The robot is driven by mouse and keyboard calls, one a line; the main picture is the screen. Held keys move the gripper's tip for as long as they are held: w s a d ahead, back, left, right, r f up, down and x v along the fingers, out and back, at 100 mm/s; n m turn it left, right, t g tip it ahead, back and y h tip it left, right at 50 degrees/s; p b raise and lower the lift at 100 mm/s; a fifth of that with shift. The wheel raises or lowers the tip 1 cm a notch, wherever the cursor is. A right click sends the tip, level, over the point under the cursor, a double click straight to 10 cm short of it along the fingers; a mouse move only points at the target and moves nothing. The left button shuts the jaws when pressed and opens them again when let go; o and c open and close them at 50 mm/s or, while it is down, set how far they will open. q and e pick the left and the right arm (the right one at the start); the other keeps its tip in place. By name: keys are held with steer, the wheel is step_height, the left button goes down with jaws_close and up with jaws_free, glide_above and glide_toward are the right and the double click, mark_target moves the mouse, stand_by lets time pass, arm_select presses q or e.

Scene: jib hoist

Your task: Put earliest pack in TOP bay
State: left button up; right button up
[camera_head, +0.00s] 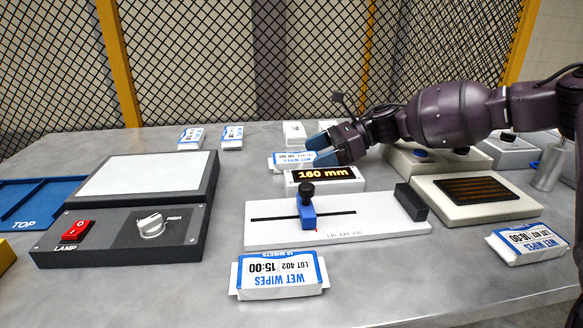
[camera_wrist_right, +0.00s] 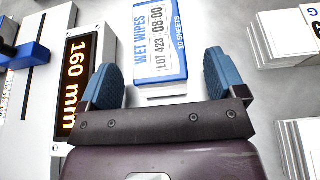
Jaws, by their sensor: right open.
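My right gripper (camera_head: 316,149) is open at the back middle of the table. In the right wrist view its blue fingers (camera_wrist_right: 160,75) stand either side of the near end of a wet wipes pack (camera_wrist_right: 160,45) marked LOT 423 08:00, with gaps at both sides. That pack (camera_head: 284,162) is partly hidden in the head view. Another pack (camera_head: 279,275) marked LOT 402 15:00 lies at the front middle. A pack (camera_head: 528,242) reading 16:00 lies at the right. Two packs (camera_head: 191,138) (camera_head: 232,136) lie at the back left, their print too small. The blue TOP bay (camera_head: 35,202) is at the left edge.
A lamp box (camera_head: 122,240) with a red switch and pale panel stands at the left. A white slide gauge (camera_head: 370,225) and a 160 mm display (camera_head: 325,176) fill the middle. Pale devices (camera_head: 475,208) stand at the right. A mesh fence (camera_head: 220,60) closes the back.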

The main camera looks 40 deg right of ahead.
steer(key=shift+w+a+f, duration=0.25)
steer(key=shift+w+a, duration=0.05)
steer(key=shift+a, duration=0.15)
steer(key=shift+r, duration=0.15)
steer(key=c, duration=1.1)
arm_select(q)
steer(key=shift+w, duration=0.15)
